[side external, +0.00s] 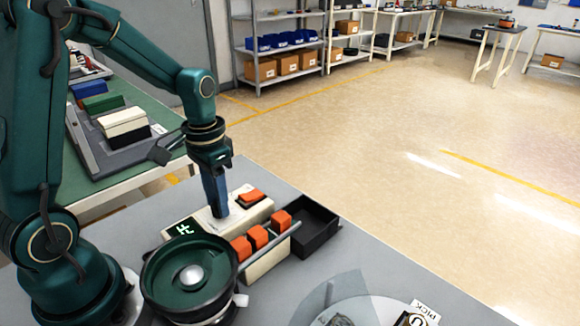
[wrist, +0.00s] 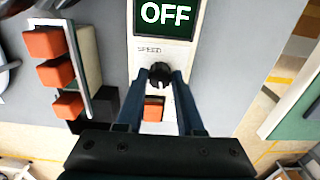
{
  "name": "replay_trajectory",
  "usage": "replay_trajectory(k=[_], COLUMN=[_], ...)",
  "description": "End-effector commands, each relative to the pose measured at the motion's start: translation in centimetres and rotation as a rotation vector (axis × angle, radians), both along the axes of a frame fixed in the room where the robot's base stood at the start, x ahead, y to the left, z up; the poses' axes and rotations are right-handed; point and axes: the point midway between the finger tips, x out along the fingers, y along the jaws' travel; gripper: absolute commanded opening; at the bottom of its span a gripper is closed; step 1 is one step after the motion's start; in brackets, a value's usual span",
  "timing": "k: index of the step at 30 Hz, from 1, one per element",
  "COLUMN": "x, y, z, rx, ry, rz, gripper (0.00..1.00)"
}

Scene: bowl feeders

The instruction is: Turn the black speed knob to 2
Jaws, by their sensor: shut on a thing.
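The black speed knob (wrist: 160,73) sits on the cream control box (wrist: 188,82), below the printed word SPEED. My gripper (wrist: 160,76) comes down over it, one finger on each side, and is shut on the knob. The display (wrist: 165,14) on the box reads OFF. An orange switch (wrist: 153,109) shows between my fingers, on the near side of the knob. In the side view my gripper (side external: 219,212) points straight down onto the control box (side external: 252,213) and hides the knob. I cannot make out which number the knob points to.
Orange blocks (side external: 257,236) sit along a rail beside the box, leading to an open black bin (side external: 318,238).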

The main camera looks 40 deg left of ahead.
Motion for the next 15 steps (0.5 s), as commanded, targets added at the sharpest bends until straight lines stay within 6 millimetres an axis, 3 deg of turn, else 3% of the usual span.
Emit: replay_trajectory(k=[15], x=[-0.13], y=[-0.02], z=[0.05], rx=[-0.002], ry=[0.005], rz=[-0.216], gripper=[0.0])
